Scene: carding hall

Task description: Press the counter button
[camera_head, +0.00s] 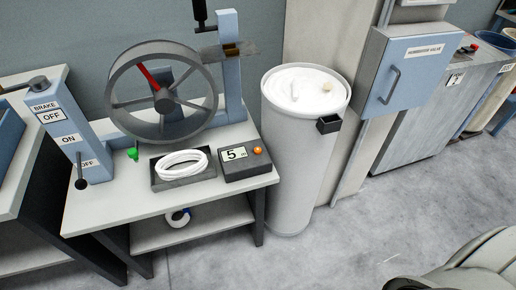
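The counter (245,171) is a dark grey box at the front right of a light table. Its display (235,154) reads 5. A small round orange button (257,150) sits on its top face, right of the display. Nothing covers the button. Neither my left nor my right gripper is in view.
The table (115,212) also holds a tray (160,181) with a white coil (182,164), a wheel (163,92) with a red spoke, a green-topped item (132,153) and a blue brake post (68,133). A tall white can (294,165) stands close right. Open floor (340,245) lies in front.

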